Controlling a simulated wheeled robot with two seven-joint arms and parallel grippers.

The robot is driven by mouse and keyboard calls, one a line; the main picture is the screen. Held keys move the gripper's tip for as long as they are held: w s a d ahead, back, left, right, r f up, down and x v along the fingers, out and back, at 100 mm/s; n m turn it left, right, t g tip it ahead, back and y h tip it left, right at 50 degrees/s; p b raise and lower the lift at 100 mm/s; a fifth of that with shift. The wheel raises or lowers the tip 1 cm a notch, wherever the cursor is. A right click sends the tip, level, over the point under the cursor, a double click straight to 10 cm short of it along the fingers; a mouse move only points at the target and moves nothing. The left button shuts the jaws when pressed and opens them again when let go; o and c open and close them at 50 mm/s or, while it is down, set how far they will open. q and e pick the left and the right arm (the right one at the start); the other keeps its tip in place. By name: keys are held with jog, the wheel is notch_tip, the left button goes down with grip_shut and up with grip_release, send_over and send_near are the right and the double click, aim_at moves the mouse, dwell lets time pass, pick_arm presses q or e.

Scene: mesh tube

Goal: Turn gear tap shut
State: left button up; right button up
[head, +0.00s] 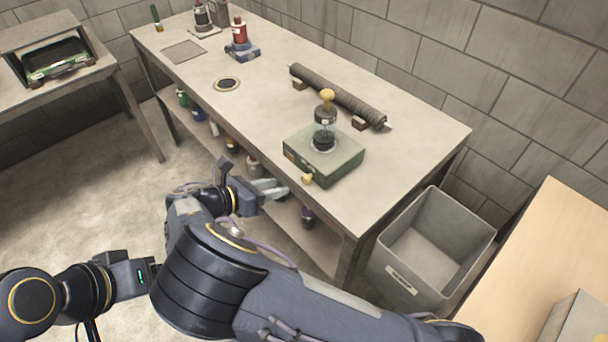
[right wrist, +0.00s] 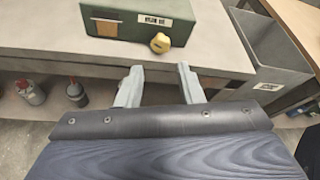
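A green box-shaped device (head: 324,155) stands on the long table, with a dark round fitting and a yellow knob on top. A small yellow tap (head: 307,179) sticks out of its front face; it also shows in the right wrist view (right wrist: 160,43). My right gripper (head: 284,187) is in front of the table's edge, a little left of the tap. In the right wrist view its two fingers (right wrist: 160,80) are apart with nothing between them, and the tap lies beyond them. My left gripper does not clearly show; only part of an arm is at the lower left.
A dark mesh roll (head: 338,95) lies behind the device. A grey bin (head: 432,247) stands right of the table (head: 415,155). Bottles (right wrist: 30,92) stand on the shelf below. The table left of the device is mostly clear.

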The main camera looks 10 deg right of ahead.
aim_at(304, 180)
jog(key=x, duration=0.7)
jog(key=shift+w+d, duration=0.15)
jog(key=shift+d, duration=0.25)
jog(key=shift+c, duration=0.4)
jog(key=c, duration=0.6)
jog(key=shift+f+m+t+y+b, duration=0.2)
jog(key=shift+m+t+y+b, duration=0.2)
jog(key=shift+m+t+b, duration=0.5)
jog(key=shift+m+y+b, duration=0.3)
jog(key=shift+m+b, duration=0.2)
jog(key=shift+m, duration=0.3)
jog(key=shift+s+r, duration=0.2)
jog(key=o, duration=0.7)
